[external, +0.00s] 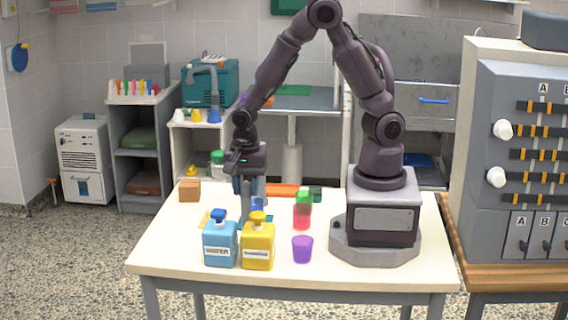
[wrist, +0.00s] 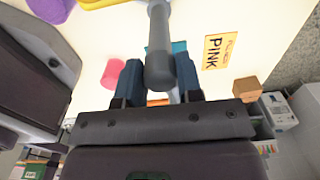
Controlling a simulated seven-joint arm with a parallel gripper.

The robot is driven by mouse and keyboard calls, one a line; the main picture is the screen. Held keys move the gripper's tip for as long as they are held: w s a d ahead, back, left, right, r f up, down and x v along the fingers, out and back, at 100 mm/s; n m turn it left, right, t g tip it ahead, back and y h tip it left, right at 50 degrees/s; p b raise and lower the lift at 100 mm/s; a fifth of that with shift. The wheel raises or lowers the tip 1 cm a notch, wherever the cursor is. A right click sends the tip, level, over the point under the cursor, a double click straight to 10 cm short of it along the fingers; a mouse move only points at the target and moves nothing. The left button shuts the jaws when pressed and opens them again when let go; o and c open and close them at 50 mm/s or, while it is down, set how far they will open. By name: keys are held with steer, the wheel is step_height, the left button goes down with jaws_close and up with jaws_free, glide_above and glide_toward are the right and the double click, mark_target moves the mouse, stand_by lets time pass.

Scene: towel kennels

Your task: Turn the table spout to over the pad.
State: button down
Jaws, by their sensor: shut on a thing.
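The table spout (wrist: 159,45) is a grey rounded bar seen between my fingers in the wrist view; its lower parts are mostly hidden in the external view. My gripper (external: 250,203) points down over the left part of the table, behind the bottles. In the wrist view, my gripper (wrist: 159,82) has its blue-padded fingers on either side of the spout and is shut on it. A teal patch that looks like the pad (wrist: 180,47) shows on the table, partly hidden by the spout. I cannot tell exactly how the spout's end lies over it.
Blue (external: 220,246) and yellow (external: 258,248) bottles stand at the table's front. A purple cup (external: 302,249) and a red cup with green top (external: 303,212) are right of them. A brown block (external: 190,191) is back left. A yellow card (wrist: 218,51) reads PINK.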

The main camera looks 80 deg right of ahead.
steer(key=shift+r+m, duration=0.1)
steer(key=shift+m, duration=0.9)
steer(key=c, duration=0.8)
jaws_free()
step_height(320, 180, up, 13)
steer(key=shift+s+f, duration=0.1)
